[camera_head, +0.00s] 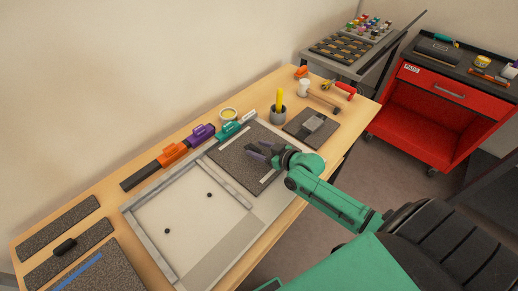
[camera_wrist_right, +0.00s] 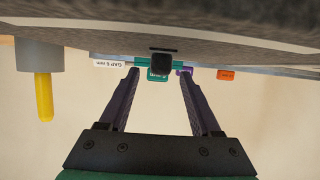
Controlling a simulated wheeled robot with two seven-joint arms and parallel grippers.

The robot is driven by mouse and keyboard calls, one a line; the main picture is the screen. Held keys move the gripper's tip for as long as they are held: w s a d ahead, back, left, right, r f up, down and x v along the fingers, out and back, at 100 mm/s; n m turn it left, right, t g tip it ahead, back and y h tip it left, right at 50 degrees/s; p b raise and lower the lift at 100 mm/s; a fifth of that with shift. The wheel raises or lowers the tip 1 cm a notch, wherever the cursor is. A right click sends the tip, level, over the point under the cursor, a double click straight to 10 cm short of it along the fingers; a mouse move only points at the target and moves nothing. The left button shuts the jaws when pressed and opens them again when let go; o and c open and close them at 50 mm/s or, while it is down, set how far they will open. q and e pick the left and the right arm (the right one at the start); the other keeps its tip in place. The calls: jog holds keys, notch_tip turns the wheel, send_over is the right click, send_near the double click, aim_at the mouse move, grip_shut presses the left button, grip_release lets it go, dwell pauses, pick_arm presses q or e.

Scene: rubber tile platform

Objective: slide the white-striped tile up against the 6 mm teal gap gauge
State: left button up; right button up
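The white-striped tile (camera_head: 226,162) is a dark speckled slab at the right end of the pale framed bed; white stripes run near its edges. It fills the top of the right wrist view (camera_wrist_right: 90,18), with a black block (camera_wrist_right: 162,63) below it. The teal gap gauge (camera_head: 227,131) lies along the bed's back side, behind the tile; it also shows in the right wrist view (camera_wrist_right: 158,76), with a white GAP 6 mm label (camera_wrist_right: 108,63). My right gripper (camera_head: 252,149) is over the tile, its fingers apart on either side of the black block. My left gripper is out of view.
Purple (camera_head: 200,134) and orange (camera_head: 172,154) gauges continue the row left of the teal one. A cup with a yellow item (camera_head: 279,108) and a dark tile (camera_head: 310,126) stand to the right. The bed's left part (camera_head: 185,215) is bare apart from two black dots.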

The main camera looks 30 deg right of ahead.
jog(key=shift+s+f, duration=0.1)
jog(key=shift+f, duration=0.1)
jog(key=shift+s+d+r, duration=0.15)
jog(key=shift+s+d, duration=0.05)
jog(key=shift+s, duration=0.15)
jog(key=v, duration=1.3)
jog(key=shift+s+r+p, duration=0.25)
jog(key=shift+r+p, duration=0.1)
jog(key=shift+p, duration=0.1)
jog(key=shift+d, duration=0.1)
